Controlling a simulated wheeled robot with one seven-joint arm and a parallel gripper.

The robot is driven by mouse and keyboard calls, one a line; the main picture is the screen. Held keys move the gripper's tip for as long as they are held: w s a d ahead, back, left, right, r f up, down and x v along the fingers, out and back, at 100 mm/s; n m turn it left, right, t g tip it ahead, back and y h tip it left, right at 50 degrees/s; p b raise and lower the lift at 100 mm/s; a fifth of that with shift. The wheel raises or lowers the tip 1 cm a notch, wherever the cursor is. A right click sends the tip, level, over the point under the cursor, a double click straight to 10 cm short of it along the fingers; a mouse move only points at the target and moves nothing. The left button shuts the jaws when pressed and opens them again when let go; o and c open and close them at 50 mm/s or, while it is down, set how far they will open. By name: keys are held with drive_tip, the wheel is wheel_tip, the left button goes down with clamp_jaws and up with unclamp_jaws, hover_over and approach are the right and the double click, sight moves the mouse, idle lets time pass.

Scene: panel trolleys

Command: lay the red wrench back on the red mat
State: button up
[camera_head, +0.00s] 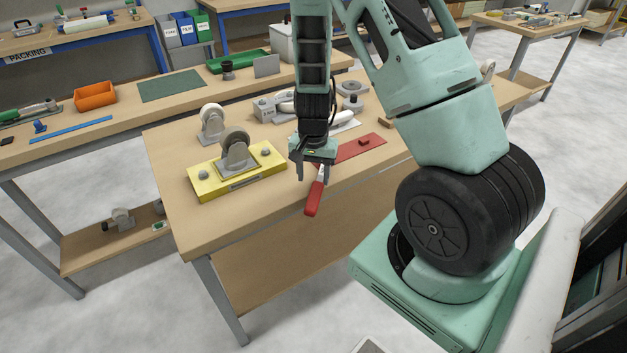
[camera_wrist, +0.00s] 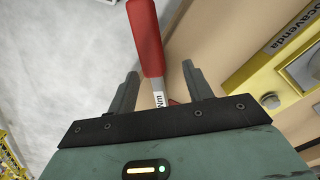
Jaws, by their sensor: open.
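The red wrench (camera_head: 314,198) lies at the table's front edge, its red handle sticking out past the edge. Its handle (camera_wrist: 146,38) and a bit of pale shaft show in the wrist view; the rest is hidden by my gripper. My gripper (camera_head: 314,176) is open and points down over the wrench. In the wrist view its two fingers (camera_wrist: 160,70) stand apart on either side of the shaft, with gaps. The red mat (camera_head: 352,153) lies on the table just right of and behind my gripper, with a small red piece on it.
A yellow plate with a caster (camera_head: 237,183) stands close left of my gripper; the plate also shows in the wrist view (camera_wrist: 250,82). Grey metal parts (camera_head: 270,104) and a grey disc stack (camera_head: 351,100) stand behind. Floor lies open before the table's front edge.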

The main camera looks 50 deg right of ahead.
wheel_tip(320, 180, up, 9)
drive_tip(key=a+r+n+y, duration=0.1)
drive_tip(key=a+r+n, duration=0.25)
drive_tip(key=a, duration=0.65)
drive_tip(key=s+a+r+n, duration=0.2)
drive_tip(key=s+a+n, duration=0.1)
drive_tip(key=a, duration=0.3)
drive_tip(key=s+a+r+n, duration=0.2)
drive_tip(key=a+n, duration=0.1)
drive_tip(key=a, duration=0.3)
drive_tip(key=s+a+r+n, duration=0.2)
drive_tip(key=s+a+n, duration=0.2)
drive_tip(key=s, duration=0.3)
drive_tip(key=s+a+r+n, duration=0.2)
drive_tip(key=s+a+n, duration=0.3)
drive_tip(key=s+n, duration=0.1)
drive_tip(key=shift+s+r+p, duration=0.4)
drive_tip(key=shift+o, duration=0.4)
